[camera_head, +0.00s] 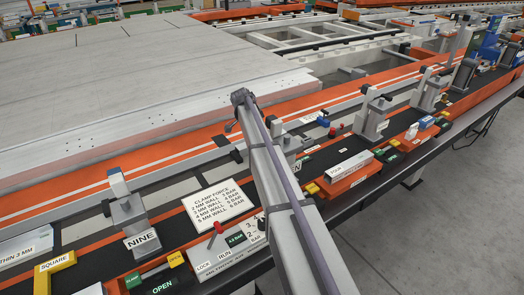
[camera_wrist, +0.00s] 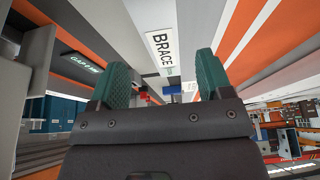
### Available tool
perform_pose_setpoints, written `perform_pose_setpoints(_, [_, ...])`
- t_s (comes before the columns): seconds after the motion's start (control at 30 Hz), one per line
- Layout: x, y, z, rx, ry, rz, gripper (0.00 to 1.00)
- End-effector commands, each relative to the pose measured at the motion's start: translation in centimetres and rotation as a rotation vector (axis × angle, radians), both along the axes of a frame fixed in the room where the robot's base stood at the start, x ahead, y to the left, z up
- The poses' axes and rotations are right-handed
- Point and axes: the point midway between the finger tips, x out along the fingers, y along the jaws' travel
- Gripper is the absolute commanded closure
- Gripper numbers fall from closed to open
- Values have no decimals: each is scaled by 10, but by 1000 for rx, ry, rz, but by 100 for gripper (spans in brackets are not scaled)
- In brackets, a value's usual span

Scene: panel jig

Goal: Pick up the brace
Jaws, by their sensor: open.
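In the wrist view, a white label reading BRACE (camera_wrist: 161,50) sits on a pale grey surface beyond and between my fingers. I cannot tell whether that surface is the brace itself or its holder. My gripper (camera_wrist: 163,76) is open, with its two green ribbed fingers apart and nothing visibly held between them. Small blue (camera_wrist: 171,89) and red (camera_wrist: 143,94) parts show past the fingers. In the head view my arm crosses the middle; I cannot make out my fingers or the brace there.
In the head view a clamp marked NINE (camera_head: 134,219) stands left of my arm. A clamp force sign (camera_head: 217,201) and a control box (camera_head: 222,258) lie beside the arm. More clamps (camera_head: 372,112) line the rail to the right. A large grey panel (camera_head: 130,85) fills the back left.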

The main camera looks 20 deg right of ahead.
Motion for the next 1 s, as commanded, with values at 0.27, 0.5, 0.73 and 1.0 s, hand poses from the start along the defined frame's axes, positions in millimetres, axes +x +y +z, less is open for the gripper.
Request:
perform_pose_setpoints(0.27, [3, -8, -29, 0, 1, 2, 28])
perform_pose_setpoints(0.5, [5, -20, -51, 1, 0, 2, 28])
perform_pose_setpoints(0.73, [5, -19, -48, 1, 0, 2, 36])
perform_pose_setpoints(1.0, [5, -19, -48, 1, 1, 2, 62])
